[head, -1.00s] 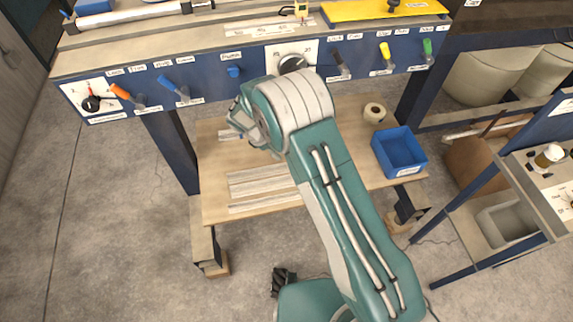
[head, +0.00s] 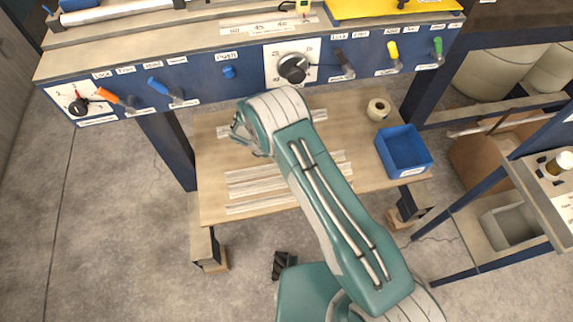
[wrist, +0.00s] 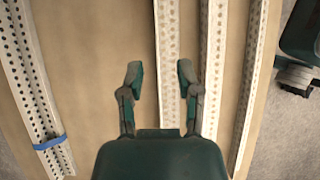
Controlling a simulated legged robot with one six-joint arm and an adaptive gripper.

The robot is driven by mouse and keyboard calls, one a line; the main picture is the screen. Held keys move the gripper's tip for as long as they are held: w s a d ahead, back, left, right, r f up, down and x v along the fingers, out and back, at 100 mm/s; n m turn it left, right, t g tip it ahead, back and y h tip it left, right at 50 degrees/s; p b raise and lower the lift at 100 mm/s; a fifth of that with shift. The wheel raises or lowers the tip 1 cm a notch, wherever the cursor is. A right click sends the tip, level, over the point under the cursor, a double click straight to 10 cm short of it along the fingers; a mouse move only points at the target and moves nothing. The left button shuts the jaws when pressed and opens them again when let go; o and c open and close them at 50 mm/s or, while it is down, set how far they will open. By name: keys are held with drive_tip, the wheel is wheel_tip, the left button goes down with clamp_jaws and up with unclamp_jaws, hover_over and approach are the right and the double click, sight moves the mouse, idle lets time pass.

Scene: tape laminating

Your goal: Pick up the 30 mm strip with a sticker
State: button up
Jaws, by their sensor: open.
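In the wrist view, a pale perforated strip with a blue sticker (wrist: 48,141) around it lies at the left. The stickered strip is well to the left of the fingers. Three plain pale strips (wrist: 213,60) lie side by side to the right. In the head view, a group of strips (head: 258,188) lies on the wooden lower shelf (head: 215,160). My gripper (head: 240,130) is low at the shelf's left back, partly hidden by my arm. The strip width cannot be read.
The blue bench panel (head: 210,82) with levers and a dial runs above the shelf's back edge. A blue bin (head: 404,150) and a tape roll (head: 378,109) stand at the shelf's right. Shelf room is free between the strips and the bin.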

drive_tip(key=x, duration=0.6)
drive_tip(key=shift+w+f, duration=0.25)
drive_tip(key=shift+f, duration=0.05)
clamp_jaws()
